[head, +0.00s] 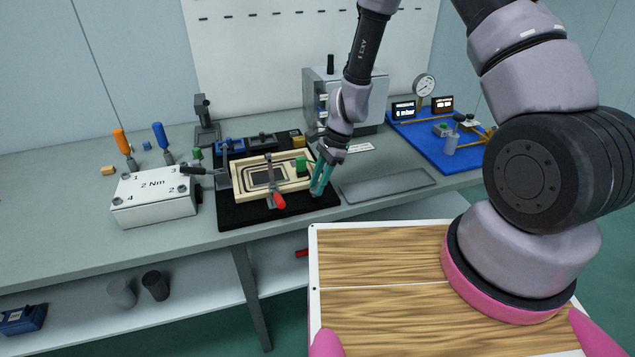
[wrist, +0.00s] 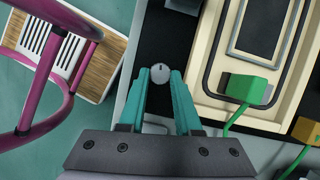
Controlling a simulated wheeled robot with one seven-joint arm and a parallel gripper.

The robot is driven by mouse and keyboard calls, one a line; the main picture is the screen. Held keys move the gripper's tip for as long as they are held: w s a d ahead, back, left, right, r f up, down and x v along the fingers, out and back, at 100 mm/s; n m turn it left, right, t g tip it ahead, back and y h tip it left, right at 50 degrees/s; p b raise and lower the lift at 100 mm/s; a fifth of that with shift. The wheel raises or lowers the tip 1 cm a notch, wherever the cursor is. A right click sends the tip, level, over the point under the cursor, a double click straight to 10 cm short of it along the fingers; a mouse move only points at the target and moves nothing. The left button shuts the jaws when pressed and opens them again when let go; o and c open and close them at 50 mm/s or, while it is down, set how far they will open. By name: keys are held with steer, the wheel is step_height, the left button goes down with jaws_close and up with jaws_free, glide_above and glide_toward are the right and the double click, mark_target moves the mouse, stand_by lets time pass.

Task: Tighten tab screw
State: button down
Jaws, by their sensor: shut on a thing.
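A round grey screw head (wrist: 160,73) with a dark mark shows between my two teal fingertips in the wrist view. It stands over the black base beside the cream panel frame. My gripper (wrist: 158,88) is shut on it, a finger on either side. In the head view my gripper (head: 320,180) points down at the right edge of the fixture, and the fingers hide the screw there. The cream frame (head: 240,192) lies on the black base (head: 235,217). A green connector (wrist: 246,88) with a green cable sits at the frame's near corner in the wrist view.
A red-tipped clamp (head: 279,201) stands at the frame's front. A white "2 Nm" box (head: 153,198) and orange (head: 121,141) and blue (head: 161,135) screwdrivers are to the left. A grey tray (head: 388,185) and a blue board (head: 440,143) with a gauge are right.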

steer(key=shift+m+t, duration=0.4)
steer(key=shift+m, duration=0.4)
steer(key=c, duration=0.9)
jaws_free()
steer(key=v, duration=1.1)
steer(key=shift+d+f, duration=0.1)
